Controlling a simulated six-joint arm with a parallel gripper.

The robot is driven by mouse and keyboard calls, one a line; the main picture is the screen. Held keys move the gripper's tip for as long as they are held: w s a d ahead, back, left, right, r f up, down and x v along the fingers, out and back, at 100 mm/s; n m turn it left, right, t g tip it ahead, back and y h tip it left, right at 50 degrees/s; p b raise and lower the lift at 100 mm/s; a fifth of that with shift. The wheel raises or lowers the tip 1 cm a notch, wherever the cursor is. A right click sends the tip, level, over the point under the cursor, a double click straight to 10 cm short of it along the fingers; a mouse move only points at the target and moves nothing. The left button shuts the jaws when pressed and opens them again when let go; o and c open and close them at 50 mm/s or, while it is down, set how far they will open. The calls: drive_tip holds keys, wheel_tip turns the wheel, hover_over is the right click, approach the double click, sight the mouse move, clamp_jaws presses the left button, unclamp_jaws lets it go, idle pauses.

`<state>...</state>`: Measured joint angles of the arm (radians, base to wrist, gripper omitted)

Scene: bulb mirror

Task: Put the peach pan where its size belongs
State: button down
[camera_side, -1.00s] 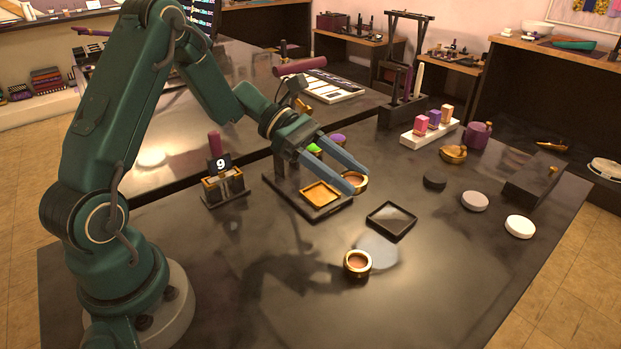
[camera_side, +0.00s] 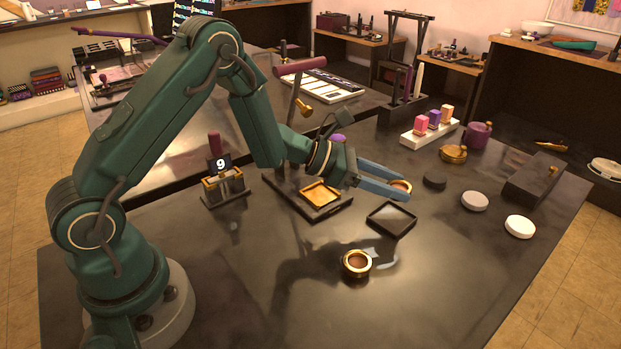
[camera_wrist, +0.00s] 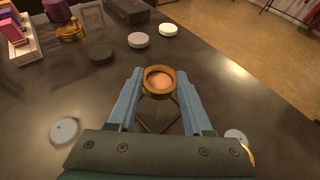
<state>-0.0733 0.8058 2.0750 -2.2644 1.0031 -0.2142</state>
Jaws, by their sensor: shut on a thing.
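A round gold-rimmed pan with a peach inside (camera_side: 401,186) is between the blue fingertips of my gripper (camera_side: 407,189), which is shut on it. In the wrist view the same pan (camera_wrist: 159,80) sits upright between the tips of my gripper (camera_wrist: 160,74). It is held above the table, to the right of and behind the black square tray (camera_side: 391,220). A second gold-rimmed round pan with a brownish inside (camera_side: 357,263) stands on the table in front. The gold square plate (camera_side: 320,193) is on a dark stand to the left.
Black (camera_side: 434,181), grey (camera_side: 474,201) and white (camera_side: 520,227) discs lie to the right, before a dark block (camera_side: 533,181). A gold pot (camera_side: 453,154) and a white rack of coloured blocks (camera_side: 430,132) stand behind. A "9" stand (camera_side: 222,184) is left.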

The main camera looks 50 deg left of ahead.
sight(385, 219)
drive_tip(key=shift+f, duration=2.75)
drive_tip(key=shift+f, duration=0.1)
drive_tip(key=shift+c, duration=1.6)
unclamp_jaws()
